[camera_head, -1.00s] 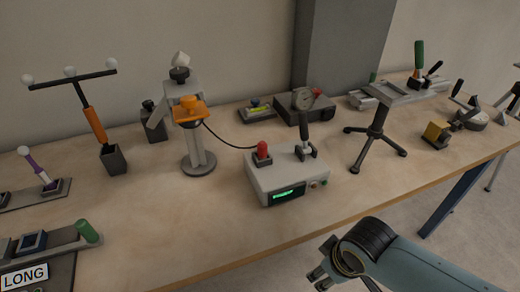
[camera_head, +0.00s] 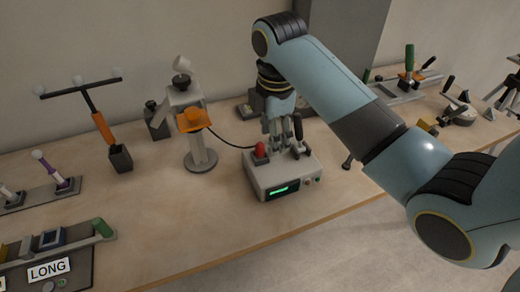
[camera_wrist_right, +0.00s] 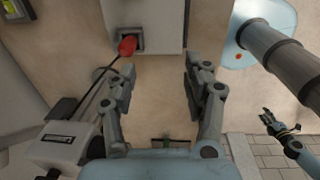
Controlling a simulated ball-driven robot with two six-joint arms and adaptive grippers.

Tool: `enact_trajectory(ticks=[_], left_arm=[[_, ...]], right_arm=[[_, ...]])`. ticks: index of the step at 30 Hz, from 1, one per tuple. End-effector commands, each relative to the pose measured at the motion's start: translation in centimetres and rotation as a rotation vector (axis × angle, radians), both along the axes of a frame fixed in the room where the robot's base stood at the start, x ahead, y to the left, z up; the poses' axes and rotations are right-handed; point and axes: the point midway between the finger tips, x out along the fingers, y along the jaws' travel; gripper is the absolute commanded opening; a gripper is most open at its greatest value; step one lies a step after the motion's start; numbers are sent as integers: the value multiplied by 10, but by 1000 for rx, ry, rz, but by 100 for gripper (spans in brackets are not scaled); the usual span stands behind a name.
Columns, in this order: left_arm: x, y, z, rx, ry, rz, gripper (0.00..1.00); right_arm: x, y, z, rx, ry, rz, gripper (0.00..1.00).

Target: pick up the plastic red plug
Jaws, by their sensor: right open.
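The red plastic plug (camera_head: 260,149) stands upright in a dark socket on top of the grey box (camera_head: 268,181) with a green display. In the right wrist view the plug (camera_wrist_right: 127,45) shows at upper left, beyond the left finger. My right gripper (camera_head: 283,133) is over the box, just right of the plug, pointing down. In its wrist view the two fingers (camera_wrist_right: 157,72) are apart with nothing between them; the plug is not between them. A small, distant gripper (camera_wrist_right: 280,125) at the right edge of that view seems to be my left one; its opening is unclear.
A black cable (camera_head: 226,141) runs from near the plug toward the stand with the orange plate (camera_head: 193,120). A dark upright part sits close to the right gripper on the box. Bare tabletop (camera_head: 200,215) lies in front and left of the box.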

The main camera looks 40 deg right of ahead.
Motion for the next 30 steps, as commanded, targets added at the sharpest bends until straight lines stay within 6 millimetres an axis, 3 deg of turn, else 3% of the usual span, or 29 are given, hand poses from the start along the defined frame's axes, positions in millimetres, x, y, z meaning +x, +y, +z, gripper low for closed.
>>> enact_trajectory(ticks=[1,3,8,30], left_arm=[[0,0,0,0,0,0,40],[0,0,0,0,0,0,40],[1,0,0,0,-1,0,40],[0,1,7,1,0,0,40]], right_arm=[[21,-2,9,3,18,98,50],[38,-4,17,8,46,224,50],[56,-5,25,21,78,373,50],[58,-10,-72,21,79,389,50]])
